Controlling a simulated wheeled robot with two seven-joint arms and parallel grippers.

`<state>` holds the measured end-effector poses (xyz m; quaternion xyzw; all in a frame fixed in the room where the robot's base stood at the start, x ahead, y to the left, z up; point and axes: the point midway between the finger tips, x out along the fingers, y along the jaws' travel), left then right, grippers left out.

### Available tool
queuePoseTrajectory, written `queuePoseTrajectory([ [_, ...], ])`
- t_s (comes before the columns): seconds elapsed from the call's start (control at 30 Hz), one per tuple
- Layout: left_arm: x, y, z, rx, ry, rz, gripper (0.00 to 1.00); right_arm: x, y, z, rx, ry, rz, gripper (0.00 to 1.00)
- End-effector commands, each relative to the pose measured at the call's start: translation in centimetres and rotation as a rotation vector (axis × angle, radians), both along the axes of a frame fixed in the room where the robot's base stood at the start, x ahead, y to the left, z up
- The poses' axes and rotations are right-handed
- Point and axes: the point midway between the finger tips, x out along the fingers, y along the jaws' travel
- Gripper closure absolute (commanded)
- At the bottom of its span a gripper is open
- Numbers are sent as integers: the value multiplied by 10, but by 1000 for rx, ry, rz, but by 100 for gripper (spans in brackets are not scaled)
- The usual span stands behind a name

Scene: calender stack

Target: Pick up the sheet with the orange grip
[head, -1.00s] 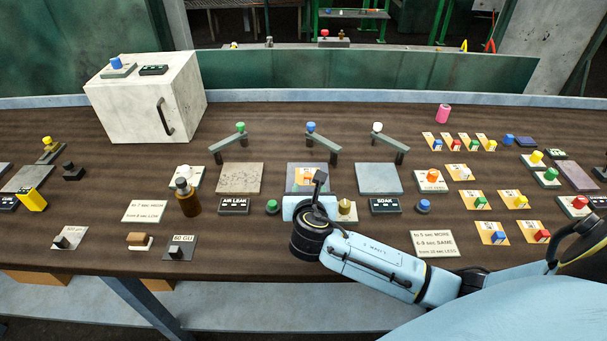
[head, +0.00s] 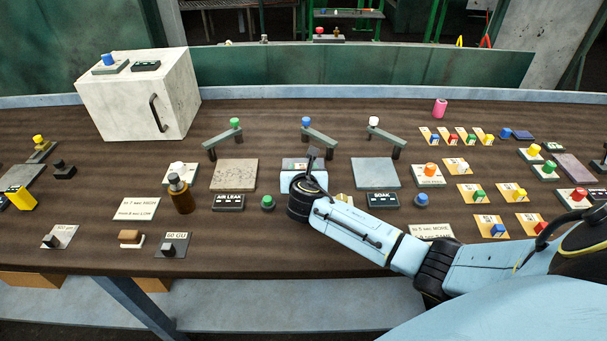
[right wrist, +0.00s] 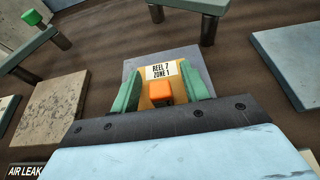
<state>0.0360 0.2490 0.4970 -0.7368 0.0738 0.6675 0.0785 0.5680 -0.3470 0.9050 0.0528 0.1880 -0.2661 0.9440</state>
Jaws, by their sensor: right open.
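The sheet (right wrist: 161,71) with the orange grip (right wrist: 161,92) shows in the right wrist view. It is orange-yellow with a white label reading REEL 7 ZONE 1 and lies on a grey plate (right wrist: 200,58). My right gripper (right wrist: 160,80) is open, its two green fingers on either side of the orange grip, with a gap showing on both sides. In the head view my right gripper (head: 304,168) is over the middle plate and hides the sheet. My left gripper is not in view.
Lever arms with green, blue and white knobs stand behind the plates; the blue one (head: 318,136) is just behind my gripper. A stone plate (head: 234,174) and a grey plate (head: 375,173) lie to either side. A brown bottle (head: 181,195) stands left. Other small tagged sheets lie right.

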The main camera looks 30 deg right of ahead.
Motion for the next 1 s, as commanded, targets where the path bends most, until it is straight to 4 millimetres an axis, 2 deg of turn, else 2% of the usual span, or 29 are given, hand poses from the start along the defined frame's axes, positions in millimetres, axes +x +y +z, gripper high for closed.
queuePoseTrajectory([
  [0.1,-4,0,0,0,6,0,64,0,0,1,1,0,0,56],
  [0.43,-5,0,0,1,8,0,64,0,0,0,0,0,0,99],
  [0.67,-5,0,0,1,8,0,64,0,0,1,-1,-1,0,100],
  [0.77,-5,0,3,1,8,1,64,0,0,8,0,-2,0,100],
  [1.0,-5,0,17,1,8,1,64,0,0,55,-1,-5,0,100],
])
